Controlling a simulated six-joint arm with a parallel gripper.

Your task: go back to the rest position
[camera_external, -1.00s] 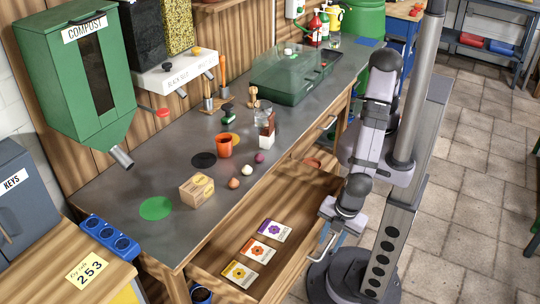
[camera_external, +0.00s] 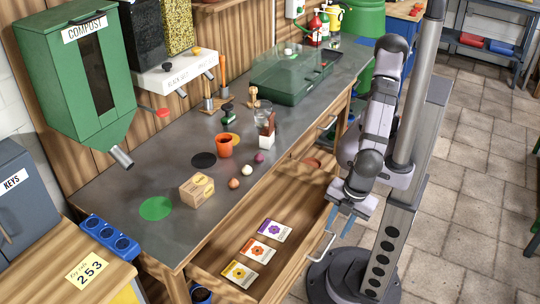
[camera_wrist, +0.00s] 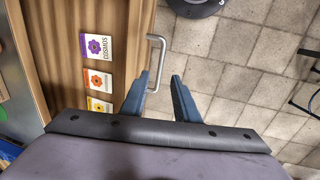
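My gripper (camera_external: 345,219) hangs in the air beside the open drawer's front edge, pointing down, in the external view. In the wrist view its two blue fingers (camera_wrist: 161,84) are spread apart with nothing between them. The drawer handle (camera_wrist: 157,62) shows just beyond the left finger; I cannot tell how near it is in height. The open drawer (camera_external: 222,252) holds three seed packets: a purple one (camera_external: 274,231), an orange one (camera_external: 258,251) and a yellow one (camera_external: 240,274).
The workbench (camera_external: 125,190) carries a small box (camera_external: 197,190), an orange cup (camera_external: 224,146), small balls and a green case (camera_external: 290,85). A green compost bin (camera_external: 85,80) hangs at the left. Tiled floor (camera_external: 470,200) is open to the right.

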